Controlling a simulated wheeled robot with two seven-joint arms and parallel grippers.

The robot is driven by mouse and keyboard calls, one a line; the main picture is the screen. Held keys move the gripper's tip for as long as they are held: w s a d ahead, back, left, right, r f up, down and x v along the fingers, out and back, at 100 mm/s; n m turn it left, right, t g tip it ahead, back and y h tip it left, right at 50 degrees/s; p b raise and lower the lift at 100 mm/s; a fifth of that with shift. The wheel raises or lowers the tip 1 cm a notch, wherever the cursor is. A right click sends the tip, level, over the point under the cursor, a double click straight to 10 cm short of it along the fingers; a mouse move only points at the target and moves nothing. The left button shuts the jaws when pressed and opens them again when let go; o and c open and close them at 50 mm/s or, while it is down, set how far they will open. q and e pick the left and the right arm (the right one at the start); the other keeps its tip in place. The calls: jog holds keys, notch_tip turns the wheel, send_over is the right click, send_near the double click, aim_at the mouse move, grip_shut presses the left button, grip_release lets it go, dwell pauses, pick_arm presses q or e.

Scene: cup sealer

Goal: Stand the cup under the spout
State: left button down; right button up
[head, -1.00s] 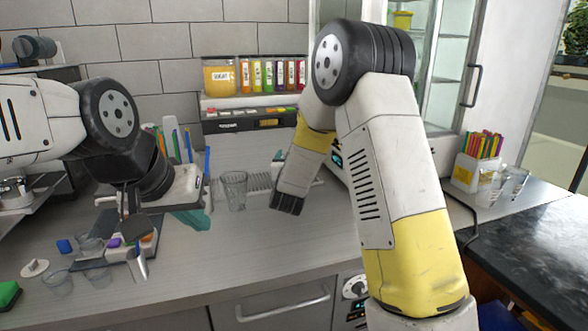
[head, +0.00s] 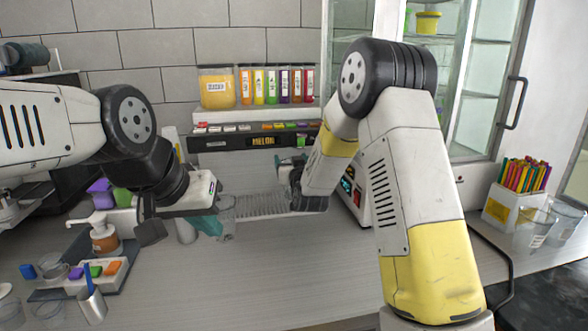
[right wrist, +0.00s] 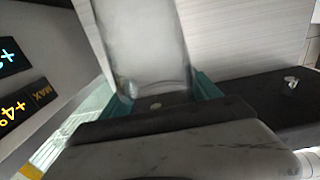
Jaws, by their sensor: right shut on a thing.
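A clear cup (right wrist: 145,50) shows close up in the right wrist view, between the teal finger pads of my right gripper (right wrist: 160,98), which is shut on it. In the head view, my right gripper (head: 290,172) is mostly hidden by my forearm at the right end of a ribbed drip tray (head: 265,206); the held cup cannot be made out there. Another clear cup (head: 229,214) stands at the tray's left end, beside my left gripper's teal pad. My left gripper (head: 180,230) has its fingers apart and looks empty. The spout cannot be made out.
A dispenser labelled MELON (head: 262,141) stands behind the tray, with an orange jar (head: 216,88) and coloured bottles above. A white machine with lit displays (head: 352,188) is at the right. A pump bottle (head: 105,238) and topping tray stand left.

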jog(key=w, duration=0.2)
jog(key=w+f, duration=0.1)
jog(key=w, duration=0.1)
jog(key=shift+w+d, duration=0.1)
jog(key=shift+d, duration=0.3)
notch_tip(320, 180, down, 3)
jog(key=shift+r, duration=0.1)
jog(key=o, duration=1.7)
jog(key=shift+f, duration=0.2)
